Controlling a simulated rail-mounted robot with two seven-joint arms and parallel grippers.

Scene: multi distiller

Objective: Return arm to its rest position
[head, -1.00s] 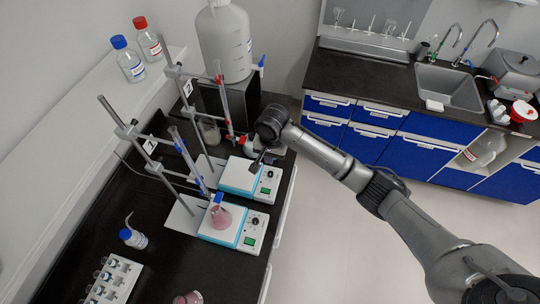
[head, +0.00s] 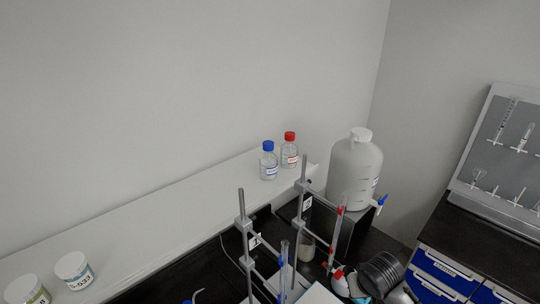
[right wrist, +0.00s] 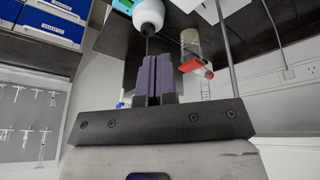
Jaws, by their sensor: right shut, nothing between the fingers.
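My right arm (head: 382,272) shows only as a dark grey rounded wrist part at the bottom of the head view, beside the stands. Its gripper (right wrist: 158,62) is seen in the right wrist view with its two purplish fingers shut together and nothing between them. A white rounded vessel (right wrist: 149,14) lies beyond the fingertips, and a glass beaker (right wrist: 191,42) and a red clamp part (right wrist: 194,68) are to their right. I cannot tell how far off these are. My left gripper is not in view.
Stands with burettes (head: 244,228) crowd the black bench. A large white carboy (head: 354,172) stands on a dark block. Blue-capped (head: 269,162) and red-capped (head: 290,152) bottles stand on the ledge. White jars (head: 74,271) are at lower left. Blue drawers (head: 440,272) are at right.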

